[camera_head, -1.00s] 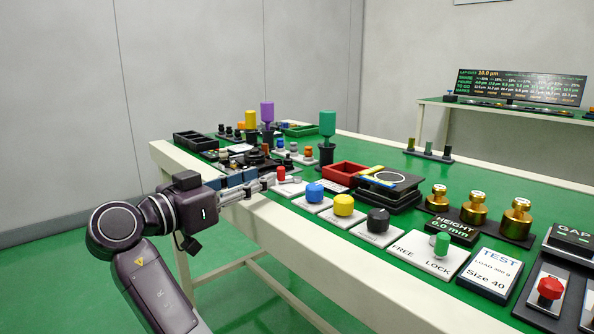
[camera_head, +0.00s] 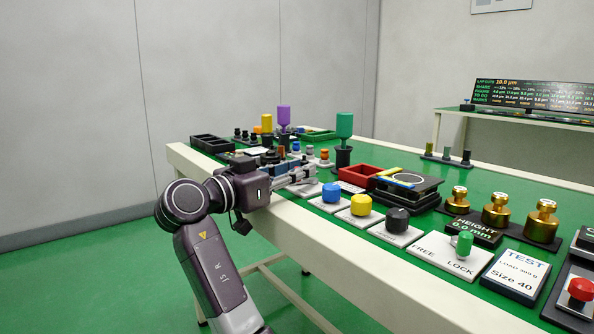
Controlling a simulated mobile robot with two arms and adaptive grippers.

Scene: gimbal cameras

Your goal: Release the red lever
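My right gripper (camera_head: 304,177) reaches over the table's near edge to the left end of a row of coloured knobs. Its pale fingers cover the spot where the small red lever stood, left of the blue knob (camera_head: 331,193). The red lever is hidden behind the fingers, and I cannot tell whether they are around it or closed on it. Part of a white plate (camera_head: 303,189) shows beneath the fingers. My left gripper is not in view.
A yellow knob (camera_head: 361,204) and a black knob (camera_head: 397,219) continue the row to the right. A green FREE/LOCK knob (camera_head: 464,242) and another red knob (camera_head: 580,290) stand farther right. A red tray (camera_head: 361,176) and a green-topped post (camera_head: 344,126) are behind.

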